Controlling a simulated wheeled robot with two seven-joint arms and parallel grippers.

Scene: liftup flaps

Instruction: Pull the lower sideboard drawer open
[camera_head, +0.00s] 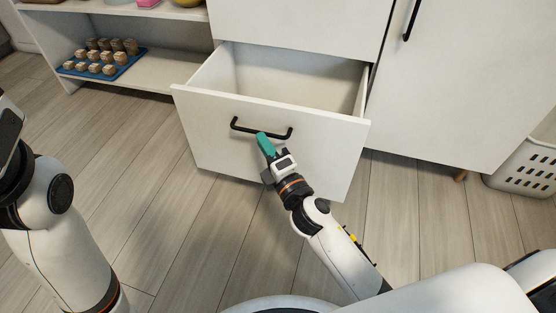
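The lower sideboard drawer (215,128) is white and stands pulled out, with its empty-looking inside (290,80) showing from above. Its black bar handle (246,127) runs across the upper part of the front. My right gripper (264,139) has teal fingertips and is at the middle of the handle, against or around the bar. From this angle I cannot tell whether its fingers are closed on the bar. My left arm is at the left edge of the view, and its gripper is out of the frame.
An open shelf (165,72) at the upper left holds a blue tray (122,66) with several small cups or blocks. A white cabinet door with a black handle (411,20) is on the right. A white basket (525,168) stands at the right edge. The wooden floor around the drawer is clear.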

